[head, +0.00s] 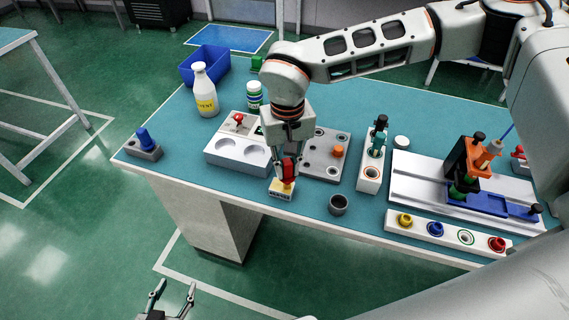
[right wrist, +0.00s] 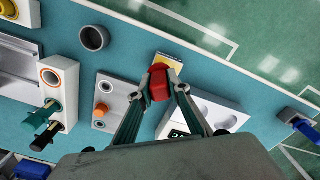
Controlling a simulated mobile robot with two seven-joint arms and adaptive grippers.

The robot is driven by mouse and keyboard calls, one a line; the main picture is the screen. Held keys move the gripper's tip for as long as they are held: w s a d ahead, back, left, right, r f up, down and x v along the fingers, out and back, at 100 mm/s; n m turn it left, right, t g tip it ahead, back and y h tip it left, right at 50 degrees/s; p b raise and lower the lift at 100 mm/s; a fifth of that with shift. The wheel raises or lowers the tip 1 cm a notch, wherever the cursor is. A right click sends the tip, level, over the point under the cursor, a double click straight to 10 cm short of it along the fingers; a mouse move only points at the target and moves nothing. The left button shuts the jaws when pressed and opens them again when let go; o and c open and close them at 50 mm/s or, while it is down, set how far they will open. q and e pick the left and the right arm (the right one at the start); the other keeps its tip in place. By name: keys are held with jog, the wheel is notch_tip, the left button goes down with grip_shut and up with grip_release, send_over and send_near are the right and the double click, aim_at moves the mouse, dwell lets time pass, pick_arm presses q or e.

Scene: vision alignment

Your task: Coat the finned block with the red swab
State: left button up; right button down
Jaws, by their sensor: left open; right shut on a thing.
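The red swab (right wrist: 159,83) is between the fingers of my right gripper (head: 286,166), which is shut on it. It also shows red in the head view (head: 288,171). A small yellow-topped block (head: 281,189) with a labelled white front lies right under the swab, near the table's front edge. It shows just beyond the fingertips in the right wrist view (right wrist: 168,61); I cannot tell whether the swab touches it. No fins can be made out on any block, so I cannot tell which is the finned block. My left gripper (head: 172,292) is open and empty, below the table's front edge.
A white tray (head: 222,158) with round recesses and a grey plate (head: 321,170) flank my right gripper. A grey cup (head: 338,204) stands to the right of the yellow-topped block. A white bottle (head: 205,95) and blue bin (head: 212,58) stand behind. A rail fixture (head: 412,185) fills the right side.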

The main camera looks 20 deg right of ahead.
jog(key=shift+s+d, duration=0.25)
jog(key=shift+d, duration=0.15)
jog(key=shift+a, duration=0.1)
jog(key=shift+w+a, duration=0.4)
jog(key=shift+a, duration=0.1)
jog(key=shift+a, duration=0.1)
jog(key=shift+w+a, duration=0.3)
jog(key=shift+a, duration=0.05)
jog(key=shift+w+a, duration=0.1)
jog(key=shift+w+a, duration=0.2)
jog(key=shift+a, duration=0.15)
